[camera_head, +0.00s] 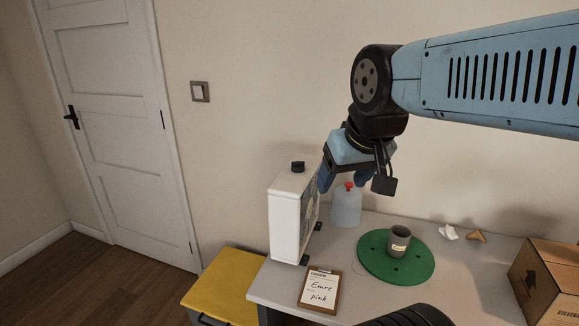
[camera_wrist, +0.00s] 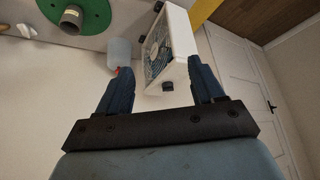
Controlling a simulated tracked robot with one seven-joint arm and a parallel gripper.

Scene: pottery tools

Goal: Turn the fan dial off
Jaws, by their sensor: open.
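The white box fan (camera_head: 287,222) stands upright on the left end of the table. Its black dial (camera_head: 298,166) sits on top of the casing. In the wrist view the fan (camera_wrist: 177,40) appears turned over, with its blue-grey grille facing left and the dial (camera_wrist: 168,86) between my fingers in the picture. My gripper (camera_head: 342,182) is open and empty, above the table and to the right of the fan in the head view. The two fingers (camera_wrist: 158,68) are spread wide and apart from the dial. The dial's setting is too small to read.
A green disc (camera_head: 372,262) bears a grey cup (camera_head: 399,242). A clipboard (camera_head: 320,288) lies in front. A cardboard box (camera_head: 547,283) is at right, a yellow-topped unit (camera_head: 222,285) at left.

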